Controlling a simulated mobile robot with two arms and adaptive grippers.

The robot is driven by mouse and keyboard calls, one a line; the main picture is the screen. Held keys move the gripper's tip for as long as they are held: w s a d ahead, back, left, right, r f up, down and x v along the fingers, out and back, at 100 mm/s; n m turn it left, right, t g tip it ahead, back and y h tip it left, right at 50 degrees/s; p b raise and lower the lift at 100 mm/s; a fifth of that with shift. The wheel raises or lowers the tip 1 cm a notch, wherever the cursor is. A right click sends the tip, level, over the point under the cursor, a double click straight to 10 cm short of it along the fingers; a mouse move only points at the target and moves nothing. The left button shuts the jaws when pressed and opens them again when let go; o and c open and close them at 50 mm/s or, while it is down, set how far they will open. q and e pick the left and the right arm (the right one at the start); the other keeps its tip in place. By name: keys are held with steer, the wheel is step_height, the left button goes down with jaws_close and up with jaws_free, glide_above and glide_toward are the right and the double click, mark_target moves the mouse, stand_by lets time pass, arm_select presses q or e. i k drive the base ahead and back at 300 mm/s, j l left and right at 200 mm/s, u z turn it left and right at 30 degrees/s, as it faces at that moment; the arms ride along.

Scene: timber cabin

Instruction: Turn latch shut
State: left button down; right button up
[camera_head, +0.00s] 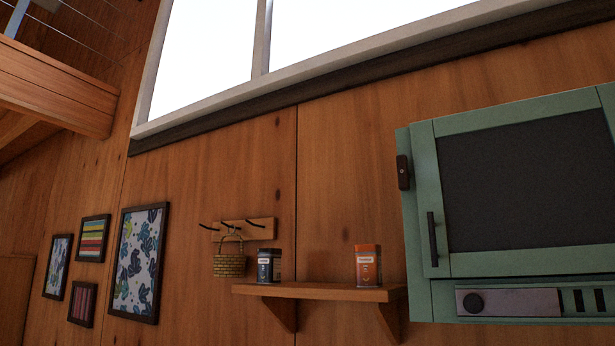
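The green cabinet (421,205) with a dark door panel (525,180) is on the wall at the right, cut off by the picture's right edge. A small dark latch (403,172) sits on the cabinet's left edge, upright, near the top of the door. The door looks closed in its frame, but I cannot tell whether the latch holds it. A dark vertical handle (432,239) is on the door's left side. Neither of my grippers is in view.
A wooden shelf (318,291) left of the cabinet holds an orange tin (367,265) and a dark tin (269,265). A basket (229,263) hangs from a hook rack (238,229). Framed pictures (139,262) hang at left.

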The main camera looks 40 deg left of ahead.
mark_target(402, 160)
steer(key=u, duration=0.75)
